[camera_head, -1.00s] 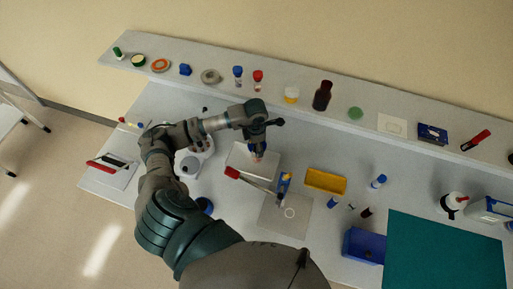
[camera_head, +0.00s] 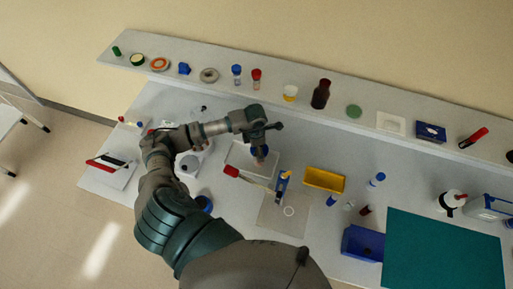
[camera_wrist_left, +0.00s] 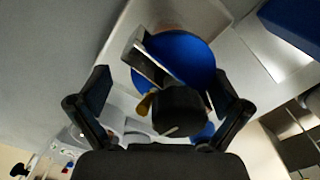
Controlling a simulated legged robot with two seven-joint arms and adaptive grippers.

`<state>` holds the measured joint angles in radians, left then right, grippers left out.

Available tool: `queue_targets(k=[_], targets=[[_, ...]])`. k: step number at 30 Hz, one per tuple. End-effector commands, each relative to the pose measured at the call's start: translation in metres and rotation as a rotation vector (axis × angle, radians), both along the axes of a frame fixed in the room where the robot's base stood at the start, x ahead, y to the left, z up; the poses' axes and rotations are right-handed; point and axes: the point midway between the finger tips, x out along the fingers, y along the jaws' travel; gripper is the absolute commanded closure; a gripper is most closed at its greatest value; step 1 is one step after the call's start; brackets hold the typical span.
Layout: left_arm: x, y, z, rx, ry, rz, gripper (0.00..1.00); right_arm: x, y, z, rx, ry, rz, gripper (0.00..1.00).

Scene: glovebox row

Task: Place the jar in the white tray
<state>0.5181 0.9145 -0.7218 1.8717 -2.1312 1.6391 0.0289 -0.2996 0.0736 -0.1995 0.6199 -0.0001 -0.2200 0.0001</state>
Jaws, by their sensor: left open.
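My right gripper is not in view.
A red-handled tool (camera_head: 231,171) lies at the tray's front edge. A yellow bin (camera_head: 324,180), a blue bin (camera_head: 350,244) and a teal mat (camera_head: 445,250) are to the right. A back shelf (camera_head: 215,60) carries several small containers.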

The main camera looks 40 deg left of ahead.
Motion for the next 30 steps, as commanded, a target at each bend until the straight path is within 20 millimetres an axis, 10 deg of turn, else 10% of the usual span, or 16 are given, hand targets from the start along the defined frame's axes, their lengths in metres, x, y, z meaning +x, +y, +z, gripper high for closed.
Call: queue_targets(k=[19, 30], targets=[[0.0, 0.002, 0.108, 0.001, -0.004, 0.0, 0.0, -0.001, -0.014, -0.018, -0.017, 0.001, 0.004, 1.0], [-0.001, 0.001, 0.124, 0.0, 0.0, 0.0, 0.0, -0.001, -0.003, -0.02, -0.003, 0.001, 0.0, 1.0]])
